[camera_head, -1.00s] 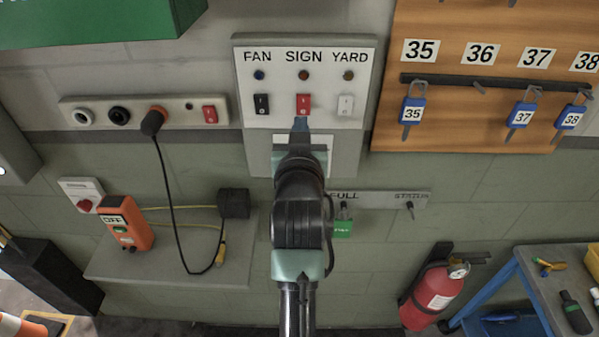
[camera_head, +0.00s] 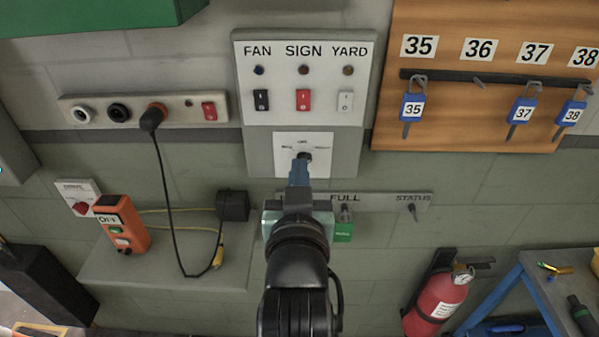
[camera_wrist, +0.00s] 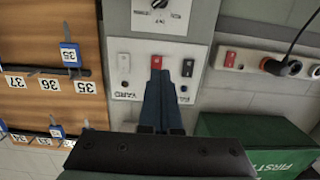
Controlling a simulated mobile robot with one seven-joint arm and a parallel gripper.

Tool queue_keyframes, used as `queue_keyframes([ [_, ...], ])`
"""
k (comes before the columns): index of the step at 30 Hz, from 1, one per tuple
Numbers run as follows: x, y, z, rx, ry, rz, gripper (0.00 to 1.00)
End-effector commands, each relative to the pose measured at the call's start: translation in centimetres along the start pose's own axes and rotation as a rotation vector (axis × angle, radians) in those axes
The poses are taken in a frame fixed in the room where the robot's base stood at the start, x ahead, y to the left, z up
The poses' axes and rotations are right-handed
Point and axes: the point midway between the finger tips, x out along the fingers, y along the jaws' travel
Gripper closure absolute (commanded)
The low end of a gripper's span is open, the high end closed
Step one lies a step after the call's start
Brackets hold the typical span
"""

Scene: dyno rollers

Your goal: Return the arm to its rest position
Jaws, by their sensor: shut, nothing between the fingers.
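My gripper (camera_head: 300,172) is shut and empty in the head view, in front of the wall below the switch panel (camera_head: 354,100). Its tip overlaps the lower edge of the rotary knob (camera_head: 304,157) in the picture; I cannot tell the gap. In the wrist view my gripper's blue fingers (camera_wrist: 160,100) are together and point toward the red SIGN switch (camera_wrist: 156,62). The black FAN switch (camera_head: 261,100), the red SIGN switch, which also shows in the head view (camera_head: 303,100), and the white YARD switch (camera_head: 345,101) are uncovered. My arm extends down from the gripper.
A socket strip (camera_head: 185,99) with a plugged cable is at left, above a shelf (camera_head: 120,273) with an orange box (camera_head: 122,224). A key board (camera_head: 470,130) hangs at right. A fire extinguisher (camera_head: 435,305) and a blue-framed bench (camera_head: 527,290) stand lower right.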

Motion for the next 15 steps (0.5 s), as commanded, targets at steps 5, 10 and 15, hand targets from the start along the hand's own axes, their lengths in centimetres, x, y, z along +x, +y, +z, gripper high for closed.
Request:
queue_keyframes([
  [5, 0.0, 0.0, 0.0, 0.000, 0.000, 0.000, 1.00],
  [10, 0.0, 0.0, -0.6, 0.000, 0.013, 0.000, 1.00],
  [15, -1.2, 0.1, -7.6, 0.003, 0.174, 0.000, 1.00],
])
